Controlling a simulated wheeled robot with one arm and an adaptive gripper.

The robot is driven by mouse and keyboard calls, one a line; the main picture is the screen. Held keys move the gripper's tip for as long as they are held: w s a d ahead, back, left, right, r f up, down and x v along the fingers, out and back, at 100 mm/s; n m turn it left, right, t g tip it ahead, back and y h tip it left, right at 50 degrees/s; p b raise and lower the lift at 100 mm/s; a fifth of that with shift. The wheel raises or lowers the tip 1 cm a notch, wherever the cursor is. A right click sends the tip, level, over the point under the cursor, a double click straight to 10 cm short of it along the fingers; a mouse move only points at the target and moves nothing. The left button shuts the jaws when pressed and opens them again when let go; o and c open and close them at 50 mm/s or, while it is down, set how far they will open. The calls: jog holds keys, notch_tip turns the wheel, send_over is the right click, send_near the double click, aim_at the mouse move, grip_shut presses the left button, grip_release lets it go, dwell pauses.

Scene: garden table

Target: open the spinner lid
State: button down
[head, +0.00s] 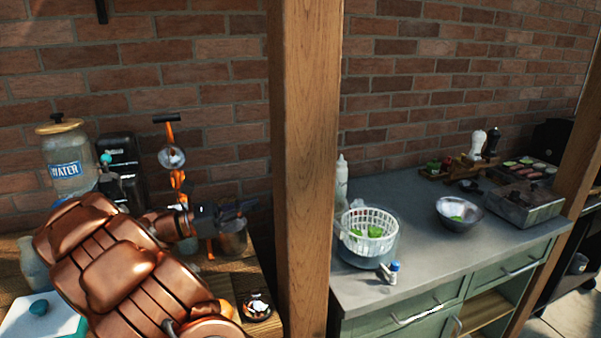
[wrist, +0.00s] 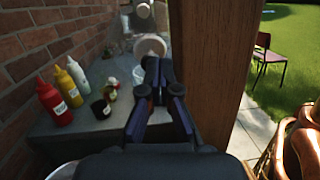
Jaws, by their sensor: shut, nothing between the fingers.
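The salad spinner (head: 349,250) stands on the grey counter right of the wooden post, a clear bowl holding a white slotted basket (head: 386,222) with green leaves in it. I cannot make out a lid on top; the basket looks uncovered from here. My gripper (head: 247,207) is left of the post, over the wooden table and well apart from the spinner. In the wrist view my gripper (wrist: 153,62) is shut and empty, its fingers pointing forward. A pale round thing (wrist: 150,46) shows beyond the fingertips, too small to identify.
The thick wooden post (head: 305,160) stands between my gripper and the spinner; it also fills the wrist view's right-centre (wrist: 212,70). A small blue-capped bottle (head: 393,272) stands before the spinner. A metal bowl (head: 472,213) is to its right. A metal pot (head: 232,240) is beside my gripper.

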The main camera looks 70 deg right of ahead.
jog(key=s+d+r+g+h+p, duration=0.1)
jog(key=s+d+r+p, duration=0.3)
jog(key=s+d, duration=0.4)
jog(key=shift+s+d+r+n, duration=0.3)
jog(key=shift+d+n, duration=0.1)
jog(key=shift+d, duration=0.7)
jog(key=shift+r, duration=0.1)
